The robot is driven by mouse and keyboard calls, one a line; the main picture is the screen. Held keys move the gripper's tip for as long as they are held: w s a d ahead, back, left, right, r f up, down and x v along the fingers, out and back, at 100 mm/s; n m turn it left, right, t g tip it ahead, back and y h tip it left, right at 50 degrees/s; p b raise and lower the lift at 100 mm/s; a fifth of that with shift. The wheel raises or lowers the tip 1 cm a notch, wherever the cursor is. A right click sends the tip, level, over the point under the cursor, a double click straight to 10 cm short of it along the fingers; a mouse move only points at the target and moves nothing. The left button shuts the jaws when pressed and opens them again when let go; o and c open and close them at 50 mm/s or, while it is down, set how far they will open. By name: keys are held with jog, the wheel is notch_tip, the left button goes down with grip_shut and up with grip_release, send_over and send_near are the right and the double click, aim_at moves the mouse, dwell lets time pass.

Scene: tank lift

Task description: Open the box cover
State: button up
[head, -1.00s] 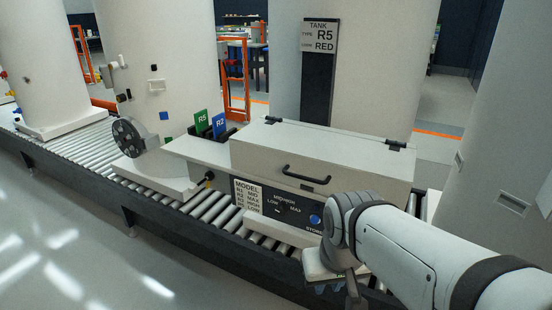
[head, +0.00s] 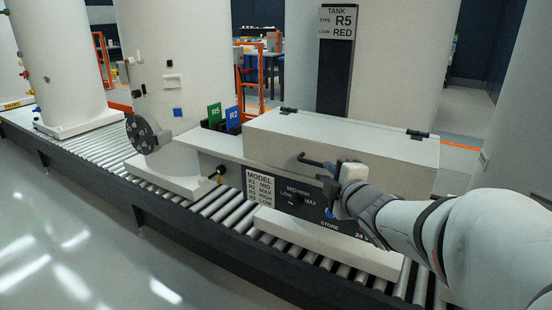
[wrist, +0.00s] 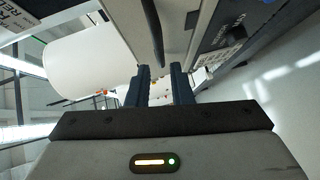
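The box (head: 340,150) is light grey, with its cover (head: 345,133) closed and two dark hinges along the back edge. A black bar handle (head: 312,160) is on the cover's front face; it also shows in the wrist view as a dark bar (wrist: 154,30). My gripper (head: 328,182) is at the right end of the handle and hides that end in the head view. In the wrist view, my gripper (wrist: 160,70) has its two dark fingers apart, with the handle's near end in line with the gap. I cannot tell whether the fingers touch it.
Below the cover is a black panel (head: 275,196) with a MODEL label, a dial and STORE text. Green R5 (head: 214,116) and blue R2 (head: 233,119) cards stand left of the box. A roller conveyor (head: 75,140) runs underneath. A tank sign (head: 338,22) stands behind.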

aim_at(318, 165)
jog(key=x, duration=0.7)
jog(key=shift+w+a, duration=0.15)
jog(key=shift+w, duration=0.2)
jog(key=shift+c, duration=0.6)
grip_shut()
